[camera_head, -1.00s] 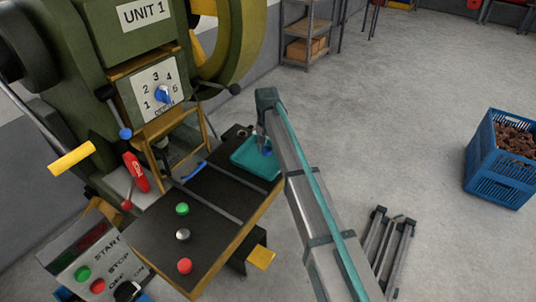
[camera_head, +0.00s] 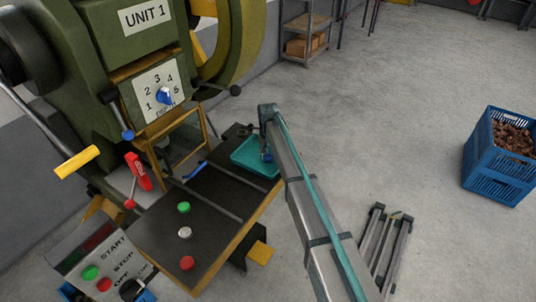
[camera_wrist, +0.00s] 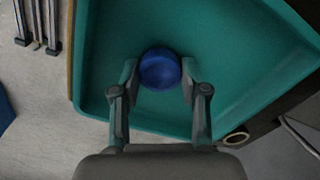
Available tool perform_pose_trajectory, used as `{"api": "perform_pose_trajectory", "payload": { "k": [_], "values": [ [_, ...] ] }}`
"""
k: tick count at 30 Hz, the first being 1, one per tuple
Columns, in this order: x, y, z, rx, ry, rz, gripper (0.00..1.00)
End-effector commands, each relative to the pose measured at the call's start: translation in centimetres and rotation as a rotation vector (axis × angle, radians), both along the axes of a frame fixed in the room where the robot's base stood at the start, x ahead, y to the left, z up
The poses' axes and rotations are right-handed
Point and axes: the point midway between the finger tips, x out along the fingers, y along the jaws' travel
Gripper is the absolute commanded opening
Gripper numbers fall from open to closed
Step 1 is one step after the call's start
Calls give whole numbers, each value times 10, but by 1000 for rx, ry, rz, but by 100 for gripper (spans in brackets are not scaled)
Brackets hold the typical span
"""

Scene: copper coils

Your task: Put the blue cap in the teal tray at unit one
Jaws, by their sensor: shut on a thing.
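The blue cap (camera_wrist: 160,66) is round and sits between my two fingertips in the wrist view. My gripper (camera_wrist: 160,80) is shut on it, with one finger on each side. The teal tray (camera_wrist: 235,45) spreads under the cap and fingers. In the head view the tray (camera_head: 246,152) lies at the far right end of the black table of unit one. My gripper (camera_head: 266,148) is over the tray's right side there, partly hidden by my arm. A small blue bit of the cap (camera_head: 267,157) shows. Whether the cap touches the tray floor cannot be told.
A green cap (camera_head: 183,208), a pale grey cap (camera_head: 185,232) and a red cap (camera_head: 187,263) stand on the black table (camera_head: 222,198). The green press (camera_head: 120,50) rises behind it. A blue crate (camera_head: 497,178) stands on the floor at right.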

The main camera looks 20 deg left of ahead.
Motion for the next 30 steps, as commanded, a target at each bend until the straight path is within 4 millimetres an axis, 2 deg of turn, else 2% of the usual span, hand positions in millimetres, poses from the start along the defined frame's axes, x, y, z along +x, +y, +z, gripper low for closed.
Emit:
{"api": "perform_pose_trajectory", "payload": {
  "k": [6, 7, 11, 24, 30],
  "values": [
    [0, 0, -3, 0, 1, 0, 13],
    [0, 0, -4, 0, 0, 0, 46],
    [0, 0, -3, 0, 0, 0, 68],
    [0, 0, 3, 0, -1, 0, 69],
    [0, 0, 29, 2, -3, 0, 69]
  ]
}}
